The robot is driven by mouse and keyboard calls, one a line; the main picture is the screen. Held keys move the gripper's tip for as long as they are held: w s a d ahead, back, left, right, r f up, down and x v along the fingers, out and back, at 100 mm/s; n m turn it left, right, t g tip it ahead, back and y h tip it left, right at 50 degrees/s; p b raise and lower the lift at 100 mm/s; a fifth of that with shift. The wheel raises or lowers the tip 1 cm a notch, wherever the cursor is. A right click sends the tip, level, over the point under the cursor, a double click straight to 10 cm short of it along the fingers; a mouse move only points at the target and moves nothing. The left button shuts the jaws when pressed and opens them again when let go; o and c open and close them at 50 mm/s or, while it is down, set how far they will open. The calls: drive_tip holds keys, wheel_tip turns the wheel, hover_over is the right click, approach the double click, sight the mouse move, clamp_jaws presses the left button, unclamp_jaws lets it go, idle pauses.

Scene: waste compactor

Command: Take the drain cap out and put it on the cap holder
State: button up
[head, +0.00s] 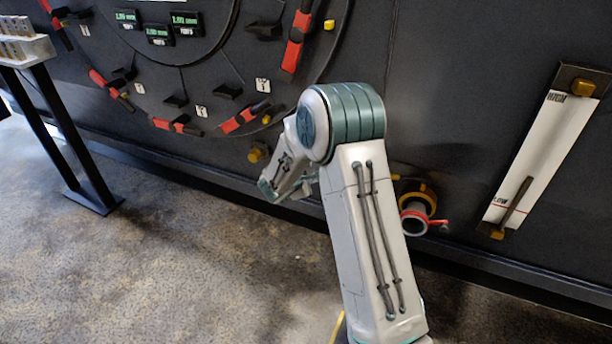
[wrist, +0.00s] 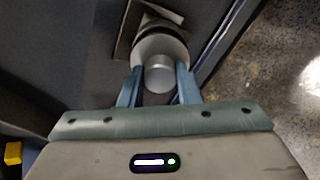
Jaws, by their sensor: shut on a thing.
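The drain cap (wrist: 161,52) is a grey round disc with a short knob. In the wrist view my gripper (wrist: 159,88) has a blue finger on each side of the knob and is shut on it. Just beyond the cap are a dark round part and a square plate (wrist: 126,30) on the dark wall, perhaps the cap holder. I cannot tell whether the cap touches them. In the head view my gripper is left of my arm, close to the low wall, and the cap is hidden. The drain outlet (head: 415,222), with a yellow collar and red lever, is right of my arm.
The dark machine wall carries several red-and-black clamps (head: 243,118) above my gripper. A yellow knob (head: 257,153) is near it. A white level gauge (head: 535,160) is on the right. A rack on a black stand (head: 92,200) is at the left. The floor in front is clear.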

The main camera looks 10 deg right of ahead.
drive_tip(key=shift+b+x, duration=0.7)
drive_tip(key=shift+x, duration=0.4)
drive_tip(key=o, duration=1.3)
drive_tip(key=shift+s, duration=0.1)
drive_tip(key=v, duration=0.7)
drive_tip(key=shift+b, duration=0.35)
drive_tip(key=shift+r, duration=0.1)
